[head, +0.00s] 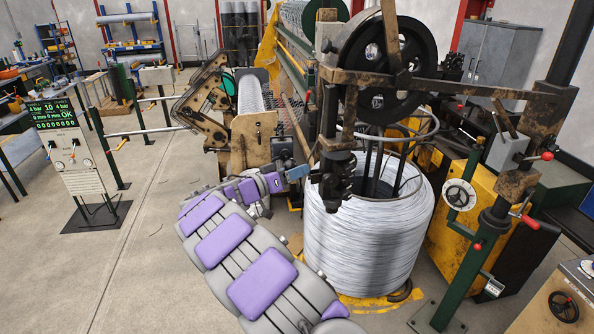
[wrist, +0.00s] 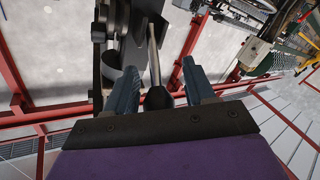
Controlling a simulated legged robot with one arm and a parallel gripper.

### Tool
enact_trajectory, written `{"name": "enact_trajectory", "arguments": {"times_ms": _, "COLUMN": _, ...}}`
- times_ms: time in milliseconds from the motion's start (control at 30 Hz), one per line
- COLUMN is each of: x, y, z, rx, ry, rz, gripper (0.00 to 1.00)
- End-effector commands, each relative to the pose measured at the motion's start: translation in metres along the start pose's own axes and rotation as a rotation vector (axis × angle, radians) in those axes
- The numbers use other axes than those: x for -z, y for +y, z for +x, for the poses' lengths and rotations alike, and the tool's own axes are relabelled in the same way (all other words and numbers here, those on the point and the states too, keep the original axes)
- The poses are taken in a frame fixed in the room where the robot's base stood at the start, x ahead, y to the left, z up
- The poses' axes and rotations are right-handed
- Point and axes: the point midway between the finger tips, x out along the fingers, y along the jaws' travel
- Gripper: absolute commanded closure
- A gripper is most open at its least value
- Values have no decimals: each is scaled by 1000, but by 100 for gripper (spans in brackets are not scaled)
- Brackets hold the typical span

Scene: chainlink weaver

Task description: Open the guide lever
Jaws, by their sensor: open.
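In the wrist view a lever with a bare metal rod (wrist: 154,58) and a black knob (wrist: 157,98) lies between the two blue-grey fingers of my gripper (wrist: 160,84). It looks like the guide lever. The fingers are apart, one on each side of the knob, with a gap visible on both sides. The rod runs up to a dark machine bracket (wrist: 128,35). In the head view my gripper (head: 298,173) is at the dark guide mechanism (head: 334,172), left of the big wire coil; the lever is not clearly visible there.
The wire coil (head: 365,240) stands close to the right of my arm. A black wheel (head: 385,60) is above it. A control stand (head: 82,165) is at left, with open floor between.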

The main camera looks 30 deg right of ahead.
Motion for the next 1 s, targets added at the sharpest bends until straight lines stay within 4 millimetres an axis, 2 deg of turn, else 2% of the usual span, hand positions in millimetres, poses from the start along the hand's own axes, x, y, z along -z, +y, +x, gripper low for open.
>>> {"name": "enact_trajectory", "arguments": {"times_ms": 167, "x": -2, "y": 2, "z": 10, "rx": 3, "ry": -7, "rz": 3, "gripper": 47}}
{"name": "enact_trajectory", "arguments": {"times_ms": 367, "x": -4, "y": 3, "z": 20, "rx": 6, "ry": -14, "rz": 4, "gripper": 66}}
{"name": "enact_trajectory", "arguments": {"times_ms": 700, "x": 0, "y": 3, "z": 6, "rx": 0, "ry": -3, "rz": 3, "gripper": 99}}
{"name": "enact_trajectory", "arguments": {"times_ms": 1000, "x": 4, "y": 2, "z": -2, "rx": 4, "ry": 6, "rz": 5, "gripper": 100}}
